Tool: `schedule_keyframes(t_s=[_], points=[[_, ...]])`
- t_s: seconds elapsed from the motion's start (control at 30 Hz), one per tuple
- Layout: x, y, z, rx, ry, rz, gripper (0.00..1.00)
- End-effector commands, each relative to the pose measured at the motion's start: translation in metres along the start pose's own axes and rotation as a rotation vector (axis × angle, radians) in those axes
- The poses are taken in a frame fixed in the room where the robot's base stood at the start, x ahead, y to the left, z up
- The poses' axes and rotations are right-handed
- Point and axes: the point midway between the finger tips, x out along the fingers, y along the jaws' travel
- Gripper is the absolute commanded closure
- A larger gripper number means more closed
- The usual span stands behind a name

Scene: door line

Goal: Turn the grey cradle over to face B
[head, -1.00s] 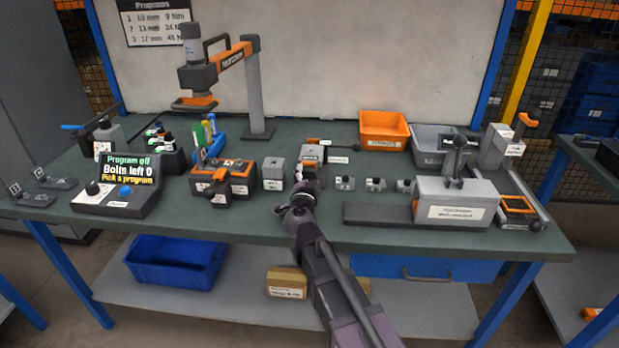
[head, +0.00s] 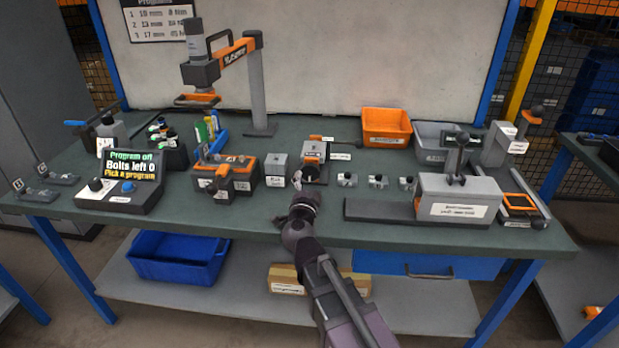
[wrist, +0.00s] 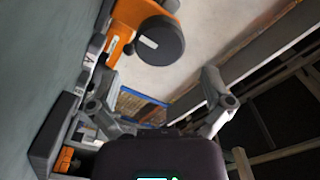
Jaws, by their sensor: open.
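A small grey block with an orange band (head: 314,151) stands mid-bench in the head view, just beyond my gripper (head: 298,181). It may be the grey cradle; its face letter is too small to read. A dark-and-orange fixture with a front lever (head: 243,181) stands to its left, with a plain grey block (head: 276,169) between them. In the wrist view my gripper (wrist: 158,108) has its two fingers wide apart with nothing between them. In the head view its fingertips are small and partly hidden by my wrist; contact with the block cannot be told.
A control box (head: 126,187) reads "Bolts left 0". An overhead orange tool arm (head: 230,53) stands behind left; it also looms in the wrist view (wrist: 130,20). Small grey pieces (head: 378,181) and a large grey block (head: 456,199) lie right. Orange bin (head: 386,124) is behind.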

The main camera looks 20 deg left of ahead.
Motion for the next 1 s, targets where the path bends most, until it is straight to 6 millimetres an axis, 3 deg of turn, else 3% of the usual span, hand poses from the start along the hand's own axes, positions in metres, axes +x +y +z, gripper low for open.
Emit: schedule_keyframes(t_s=[0.2, 0.4, 1.0], points=[[-0.039, 0.001, -0.001, 0.000, -0.001, -0.001, 0.00], [-0.059, 0.001, -0.001, 0.000, 0.000, 0.000, 0.00], [-0.066, 0.000, 0.000, 0.000, 0.001, 0.000, 0.00]])
